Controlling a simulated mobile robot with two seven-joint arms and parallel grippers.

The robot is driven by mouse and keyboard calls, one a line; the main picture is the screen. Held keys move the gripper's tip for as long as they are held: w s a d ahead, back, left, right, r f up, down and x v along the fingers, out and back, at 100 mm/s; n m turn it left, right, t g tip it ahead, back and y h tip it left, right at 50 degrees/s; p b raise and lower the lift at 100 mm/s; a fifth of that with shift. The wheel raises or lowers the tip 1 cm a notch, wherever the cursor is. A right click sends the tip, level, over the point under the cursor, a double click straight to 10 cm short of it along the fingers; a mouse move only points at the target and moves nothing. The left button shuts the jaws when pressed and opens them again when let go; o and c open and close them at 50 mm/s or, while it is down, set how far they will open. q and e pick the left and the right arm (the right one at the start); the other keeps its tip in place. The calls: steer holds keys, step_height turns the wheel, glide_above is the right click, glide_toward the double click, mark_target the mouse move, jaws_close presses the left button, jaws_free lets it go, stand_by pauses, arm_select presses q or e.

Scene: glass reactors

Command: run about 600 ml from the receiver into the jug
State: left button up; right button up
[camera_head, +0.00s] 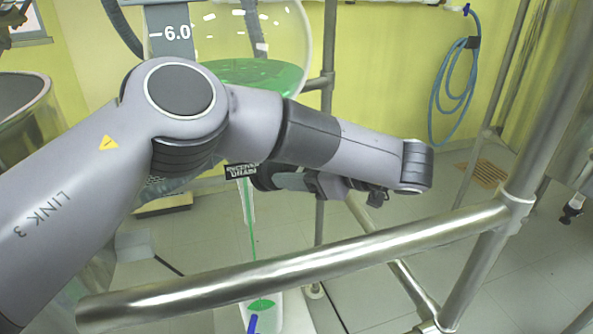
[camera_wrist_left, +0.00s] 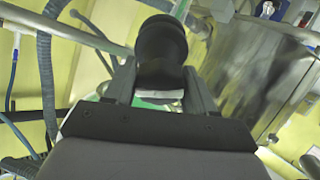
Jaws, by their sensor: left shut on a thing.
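The glass receiver (camera_head: 262,78) stands at the top middle of the head view with green liquid in it. A thin green stream (camera_head: 250,215) falls from below it into the jug (camera_head: 270,318) at the bottom edge. A little green liquid shows in the jug, whose lower part is cut off. My left gripper (camera_wrist_left: 160,75) is shut on a black valve handle (camera_wrist_left: 161,45), its fingers on either side. In the head view my forearm crosses in front and hides the receiver's outlet. My right gripper is not in view.
A steel frame rail (camera_head: 300,262) runs across the front of the jug and joins a slanted post (camera_head: 480,245) at the right. A blue hose (camera_head: 455,85) hangs on the yellow wall. Tiled floor (camera_head: 400,300) shows beyond the rail.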

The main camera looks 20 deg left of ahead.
arm_select(q)
steer(key=shift+n+g, duration=0.3)
steer(key=shift+n, duration=0.6)
steer(key=o, duration=1)
steer(key=shift+r, duration=0.1)
